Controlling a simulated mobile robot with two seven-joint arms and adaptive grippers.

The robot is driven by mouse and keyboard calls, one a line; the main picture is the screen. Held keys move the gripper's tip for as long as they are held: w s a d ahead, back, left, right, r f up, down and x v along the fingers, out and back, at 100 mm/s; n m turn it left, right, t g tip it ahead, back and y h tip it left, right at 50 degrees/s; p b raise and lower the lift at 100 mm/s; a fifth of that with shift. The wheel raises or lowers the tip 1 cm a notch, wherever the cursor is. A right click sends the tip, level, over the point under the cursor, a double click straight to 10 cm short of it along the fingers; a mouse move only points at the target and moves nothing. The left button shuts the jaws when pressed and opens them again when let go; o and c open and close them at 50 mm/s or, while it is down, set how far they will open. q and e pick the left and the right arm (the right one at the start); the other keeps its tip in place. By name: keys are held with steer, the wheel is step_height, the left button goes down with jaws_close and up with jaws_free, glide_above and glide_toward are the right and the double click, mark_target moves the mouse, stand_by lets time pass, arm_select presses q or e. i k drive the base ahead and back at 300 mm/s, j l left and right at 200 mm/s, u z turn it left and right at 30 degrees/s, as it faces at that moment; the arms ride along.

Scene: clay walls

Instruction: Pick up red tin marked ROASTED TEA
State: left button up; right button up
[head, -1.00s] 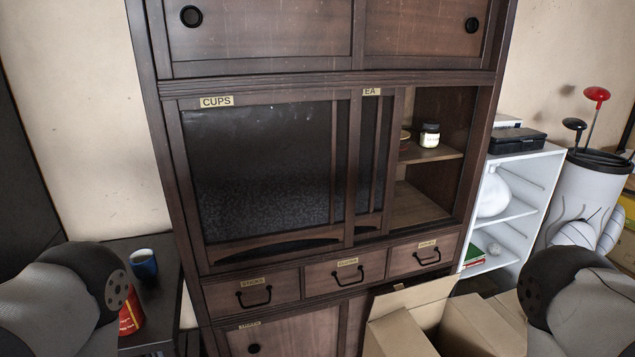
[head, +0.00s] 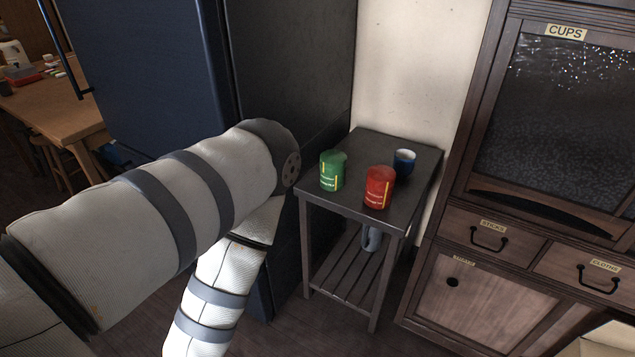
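A red tin (head: 378,187) with a yellow stripe and small pale lettering stands upright near the front right of a small dark side table (head: 353,211). The lettering is too small to read. A green tin (head: 332,170) of similar shape stands just left of it, apart from it. My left arm reaches in from the left and bends down in front of the table's left side. Its gripper is out of the picture. My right gripper is not in view.
A grey jug-like item (head: 371,238) is on the slatted lower shelf (head: 347,264). A dark fridge (head: 290,90) rises behind left; a wooden cabinet (head: 500,215) stands right. A wooden table (head: 55,105) is far left.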

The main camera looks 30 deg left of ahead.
mark_target(375, 200)
steer(key=k+j+u, duration=0.1)
steer(key=u, duration=0.35)
steer(key=i+l+u, duration=0.1)
steer(key=i+u, duration=0.2)
steer(key=i, duration=0.15)
steer(key=i+l+u, duration=0.35)
steer(key=i+j, duration=0.05)
steer(key=j, duration=0.05)
